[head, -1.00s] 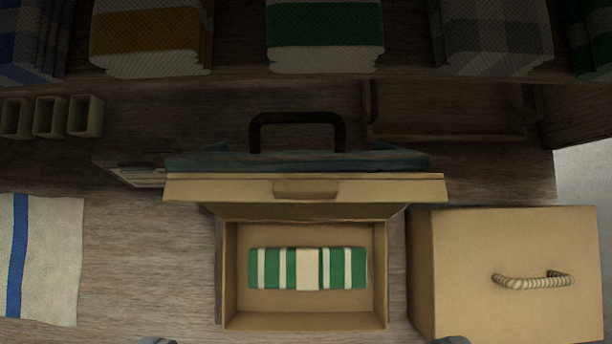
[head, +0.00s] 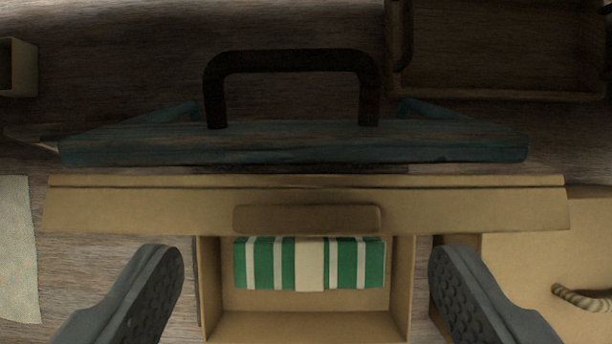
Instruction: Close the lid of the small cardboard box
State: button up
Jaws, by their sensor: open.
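The small cardboard box (head: 308,326) stands open in the lower middle of the head view. A folded green and white striped cloth (head: 309,263) lies inside it. Its lid (head: 140,207) is raised at the back of the box, and its front edge with a darker tab (head: 307,219) faces me. The lid is wider than the box in this view and hides the rear of it. My gripper (head: 307,262) is open and empty, one finger at each side of the box. The fingertips appear just below the lid's edge. I cannot tell whether they touch anything.
A blue wooden piece with a dark handle (head: 293,60) stands just behind the lid. A closed cardboard box with a rope handle (head: 585,297) is close on the right. A dark wooden tray (head: 495,95) is at the back right. A pale cloth (head: 17,250) lies at the left.

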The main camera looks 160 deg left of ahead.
aim_at(305, 229)
jog(key=shift+x, duration=1.65)
jog(key=shift+c, duration=0.5)
